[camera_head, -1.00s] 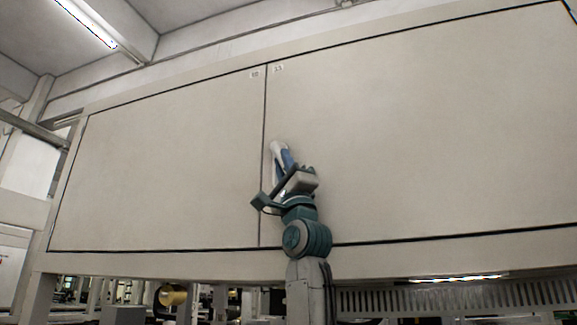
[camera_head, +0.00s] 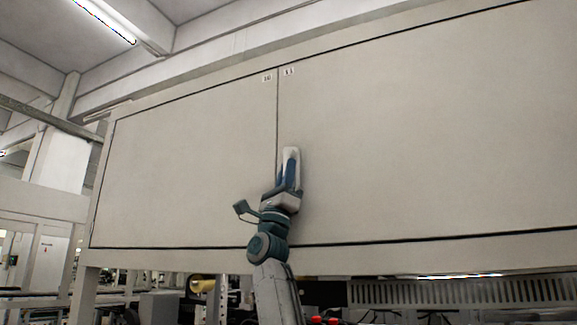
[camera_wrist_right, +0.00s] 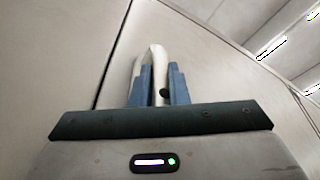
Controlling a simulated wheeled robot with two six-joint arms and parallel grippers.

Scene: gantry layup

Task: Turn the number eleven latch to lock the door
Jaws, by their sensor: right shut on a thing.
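The number eleven latch (camera_head: 291,154) is a pale, rounded handle on the right door panel (camera_head: 430,150), just right of the seam between the two doors. It stands close to upright. My right gripper (camera_head: 289,174) reaches up from below and is shut on the latch. In the right wrist view, its blue fingers (camera_wrist_right: 158,84) lie on either side of the pale latch (camera_wrist_right: 157,55), whose lower part is hidden by the gripper. A small number tag (camera_head: 289,72) marks the right door above the latch. My left gripper is not in view.
The left door panel (camera_head: 190,160) has its own tag (camera_head: 267,77) beside the seam. Both panels look flush in a large pale housing. Below its lower edge are a slatted grille (camera_head: 450,292) and factory equipment. The panel surface around the latch is clear.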

